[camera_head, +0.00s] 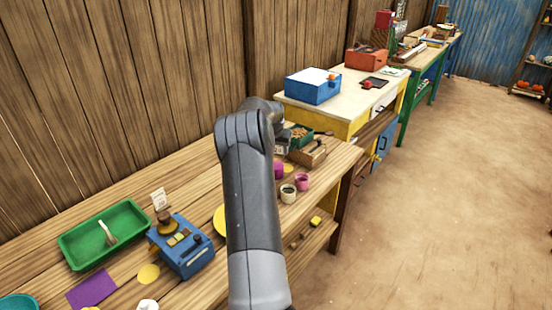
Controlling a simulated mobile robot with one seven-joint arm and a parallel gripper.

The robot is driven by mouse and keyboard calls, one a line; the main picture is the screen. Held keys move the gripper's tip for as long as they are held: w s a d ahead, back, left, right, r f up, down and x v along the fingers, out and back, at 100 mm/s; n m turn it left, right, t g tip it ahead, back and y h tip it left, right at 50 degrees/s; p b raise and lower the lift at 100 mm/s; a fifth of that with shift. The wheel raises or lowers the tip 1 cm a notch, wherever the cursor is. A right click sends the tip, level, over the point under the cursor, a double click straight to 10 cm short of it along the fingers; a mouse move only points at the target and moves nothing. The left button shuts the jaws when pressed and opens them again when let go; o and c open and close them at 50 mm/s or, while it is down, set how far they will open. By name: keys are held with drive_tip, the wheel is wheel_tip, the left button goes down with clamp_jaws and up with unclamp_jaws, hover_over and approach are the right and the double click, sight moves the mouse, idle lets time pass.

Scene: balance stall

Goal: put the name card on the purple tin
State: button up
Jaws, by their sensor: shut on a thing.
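My gripper (282,146) is at the back of the near bench, mostly hidden behind my own arm. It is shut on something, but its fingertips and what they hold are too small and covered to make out. A magenta-purple tin (278,169) stands just below it in the picture, partly hidden by my arm. I cannot tell the gap between them. A small pale card (159,199) stands upright above the blue scale at the left; I cannot tell whether it is the name card.
The near bench holds a green tray (75,246), a blue scale (187,259), a purple sheet (92,289), a dark-filled pot (288,194) and a pink pot (302,182). A wooden box (313,155) stands at its far end. Open floor (440,210) lies to the right.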

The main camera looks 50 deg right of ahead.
drive_tip(key=shift+w+f, duration=0.4)
drive_tip(key=shift+f, duration=1.85)
drive_tip(key=o, duration=1)
drive_tip(key=shift+f, duration=0.15)
drive_tip(key=shift+c, duration=0.2)
